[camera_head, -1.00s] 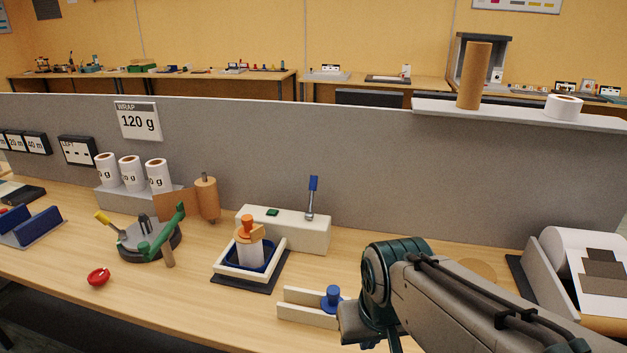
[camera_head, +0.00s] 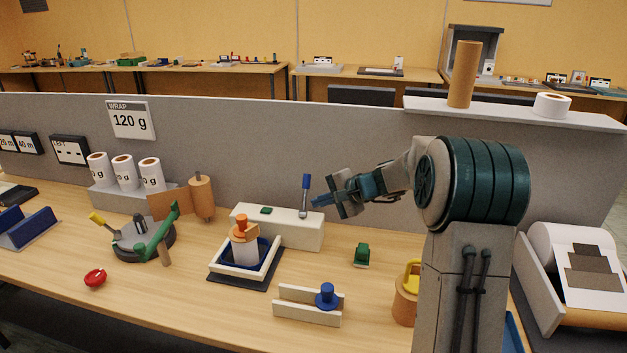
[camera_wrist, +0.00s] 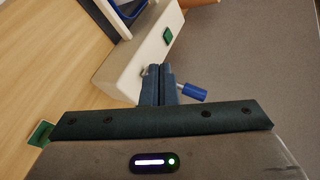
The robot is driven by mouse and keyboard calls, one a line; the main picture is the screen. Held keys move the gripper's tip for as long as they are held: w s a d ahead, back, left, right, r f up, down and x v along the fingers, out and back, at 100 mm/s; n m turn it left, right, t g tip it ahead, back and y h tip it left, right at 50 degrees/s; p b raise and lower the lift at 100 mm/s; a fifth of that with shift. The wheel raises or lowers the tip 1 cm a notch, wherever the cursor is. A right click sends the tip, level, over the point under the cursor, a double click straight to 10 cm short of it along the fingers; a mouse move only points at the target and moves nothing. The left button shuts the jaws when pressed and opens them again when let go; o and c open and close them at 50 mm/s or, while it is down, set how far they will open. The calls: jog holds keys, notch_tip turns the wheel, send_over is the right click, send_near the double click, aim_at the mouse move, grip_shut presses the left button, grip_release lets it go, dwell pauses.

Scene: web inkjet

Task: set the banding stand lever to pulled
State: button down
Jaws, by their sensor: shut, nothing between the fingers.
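A lever with a blue grip (camera_head: 306,182) and a metal stem stands nearly upright on a long white box (camera_head: 285,228), which I take for the banding stand. My gripper (camera_head: 318,201) is shut and empty, reaching in from the right beside the lever at about its stem. In the wrist view, my closed fingers (camera_wrist: 159,70) point at the box, and the blue grip (camera_wrist: 194,92) shows just right of them. The fingers partly hide the stem there. I cannot tell whether they touch it. A green button (camera_head: 266,210) sits on the box top.
A white-framed tray with an orange-topped roll (camera_head: 243,245) stands in front of the box. A blue knob on white rails (camera_head: 327,297) and a green block (camera_head: 362,255) are nearer right. A grey partition (camera_head: 380,150) rises behind. A round stand with a green arm (camera_head: 157,235) is left.

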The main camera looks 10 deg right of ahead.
aim_at(320, 182)
jog(key=w+d+f+m+t, duration=0.2)
jog(key=w+d+m+t, duration=0.2)
jog(key=w+d, duration=0.5)
jog(key=shift+w+d+f+m+p, duration=0.25)
jog(key=shift+w+m+p, duration=0.05)
jog(key=shift+w+m, duration=0.35)
jog(key=p+x, duration=0.3)
jog(key=x, duration=0.7)
jog(key=shift+w+a+r, duration=0.1)
jog(key=shift+a+r, duration=0.05)
jog(key=shift+s+a+r+p, duration=0.3)
jog(key=shift+s+r+p, duration=0.1)
jog(key=shift+s, duration=0.15)
jog(key=shift+s+a+r+p, duration=0.25)
jog(key=shift+s+a+r, duration=0.1)
jog(key=shift+s+r, duration=0.15)
jog(key=shift+s+a+r, duration=0.1)
jog(key=shift+s+a, duration=0.25)
jog(key=shift+s, duration=0.05)
jog(key=shift+f+b, duration=0.2)
jog(key=shift+b, duration=0.4)
jog(key=shift+s+t+b, duration=0.1)
jog(key=shift+t+b, duration=0.3)
jog(key=shift+s+r+b, duration=0.1)
jog(key=shift+r+b, duration=0.1)
jog(key=shift+b, duration=0.25)
